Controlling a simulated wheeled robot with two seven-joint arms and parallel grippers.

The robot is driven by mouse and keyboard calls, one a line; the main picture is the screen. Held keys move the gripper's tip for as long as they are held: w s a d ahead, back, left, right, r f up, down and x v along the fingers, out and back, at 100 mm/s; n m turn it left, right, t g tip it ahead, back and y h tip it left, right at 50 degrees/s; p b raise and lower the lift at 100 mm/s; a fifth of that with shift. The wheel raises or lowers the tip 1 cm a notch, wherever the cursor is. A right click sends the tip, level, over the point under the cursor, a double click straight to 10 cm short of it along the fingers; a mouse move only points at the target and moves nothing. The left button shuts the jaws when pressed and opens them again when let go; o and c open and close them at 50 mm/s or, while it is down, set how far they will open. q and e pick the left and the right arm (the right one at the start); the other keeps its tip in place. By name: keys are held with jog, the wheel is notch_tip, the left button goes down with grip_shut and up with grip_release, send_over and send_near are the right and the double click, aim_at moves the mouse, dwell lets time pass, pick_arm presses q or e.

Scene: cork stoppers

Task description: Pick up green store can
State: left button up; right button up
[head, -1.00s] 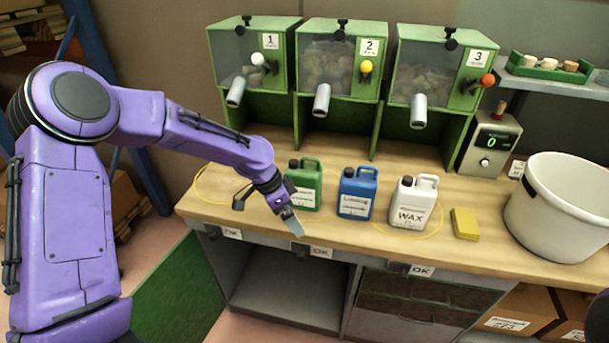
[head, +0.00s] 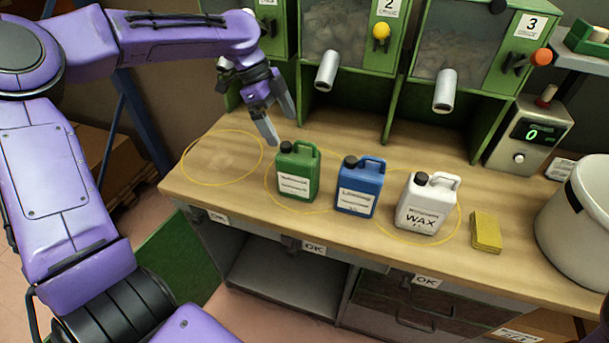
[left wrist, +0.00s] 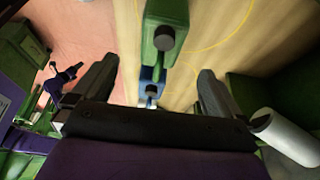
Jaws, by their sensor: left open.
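The green can (head: 298,171) stands upright on the wooden bench, with a black cap and a white label. My left gripper (head: 283,127) is open and empty, above and slightly behind the green can in the head view. In the left wrist view the green can (left wrist: 165,25) lies ahead between the two fingers, its black cap facing the camera. The blue can (head: 357,187) stands to its right, and it also shows beyond the green can in the left wrist view (left wrist: 151,75). My right gripper is out of view.
A white wax can (head: 426,207), a yellow sponge-like block (head: 486,232) and a white bucket (head: 585,215) stand farther right. Green dispensers with metal spouts (head: 327,71) rise behind. The bench left of the green can, inside a yellow ring (head: 208,178), is clear.

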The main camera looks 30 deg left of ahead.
aim_at(294, 149)
pick_arm(q)
jog(key=shift+s+d+f, duration=0.15)
jog(key=shift+f, duration=0.3)
jog(key=x, duration=0.4)
jog(key=shift+w+d+f+p, duration=0.1)
jog(key=shift+w+f+p, duration=0.2)
jog(key=shift+w, duration=0.15)
jog(key=x, duration=0.2)
jog(key=p+x, duration=0.1)
jog(key=x, duration=0.1)
jog(key=shift+s+d+f, duration=0.15)
jog(key=shift+s+f, duration=0.1)
jog(key=shift+f, duration=0.05)
jog(key=shift+w+d+f, duration=0.1)
jog(key=shift+w+f, duration=0.1)
jog(key=shift+f, duration=0.2)
grip_shut()
jog(key=shift+r, duration=0.15)
